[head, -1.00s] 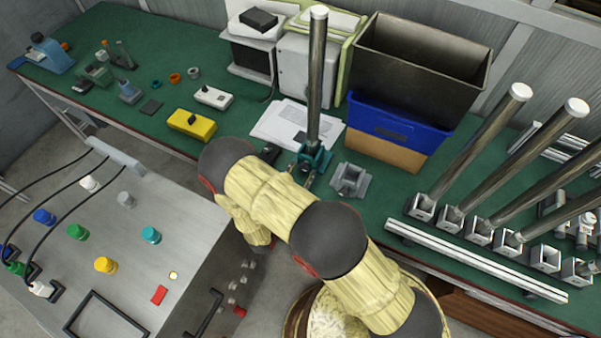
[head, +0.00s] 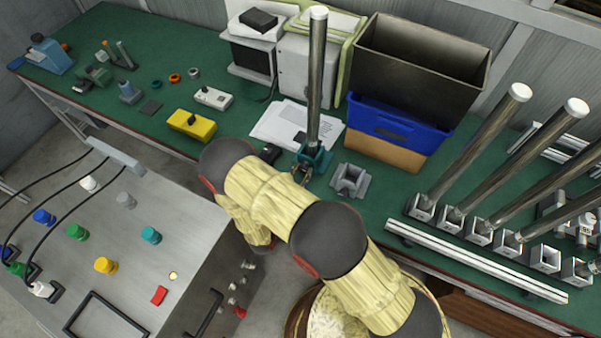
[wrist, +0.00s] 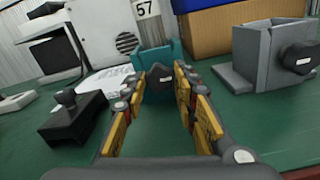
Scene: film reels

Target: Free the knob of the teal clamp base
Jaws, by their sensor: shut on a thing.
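The teal clamp base (head: 318,160) stands on the green bench top, with a tall metal tube (head: 316,80) upright in it. In the wrist view the teal base (wrist: 160,55) is straight ahead, with its dark knob (wrist: 157,77) facing me. My gripper (wrist: 166,80) has its yellow-padded fingers either side of the knob and is shut on it at the tips. In the head view my gripper (head: 302,174) is small, at the near side of the teal base. The knob's far side and threads are hidden.
A grey clamp base (wrist: 268,58) with a dark knob stands close on the right. A black block with a round knob (wrist: 72,112) lies on the left. Papers (head: 275,125) lie behind, and a blue bin (head: 390,125) stands at the back right. A white rail (head: 475,260) lies right.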

